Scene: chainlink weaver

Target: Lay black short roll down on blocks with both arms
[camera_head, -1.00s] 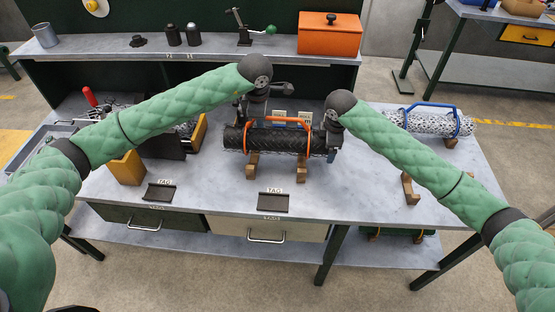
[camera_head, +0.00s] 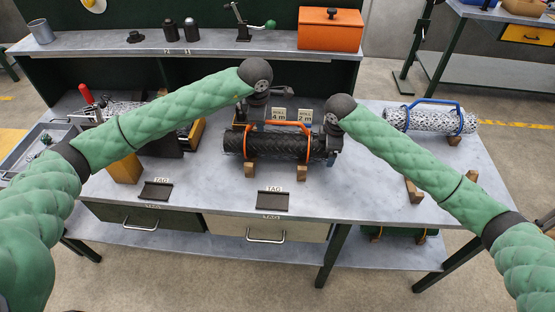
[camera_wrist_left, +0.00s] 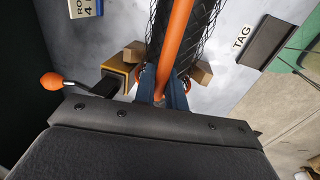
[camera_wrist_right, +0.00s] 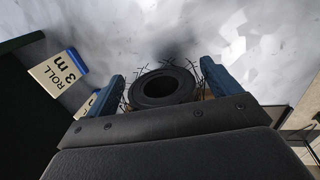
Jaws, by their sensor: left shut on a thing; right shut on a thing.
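The black short roll (camera_head: 290,148), a dark mesh cylinder with an orange handle (camera_head: 278,126), lies level across two wooden blocks (camera_head: 249,171) and (camera_head: 302,173). Its underside meets the block tops in the head view; I cannot tell whether it fully rests there.
Sign plates (camera_head: 304,115) stand just behind the roll. A white mesh roll with a blue handle (camera_head: 430,120) lies on the right, and a wooden block (camera_head: 413,190) is on the right. TAG pads (camera_head: 272,201) lie in front. A shelf (camera_head: 200,46) runs along the back.

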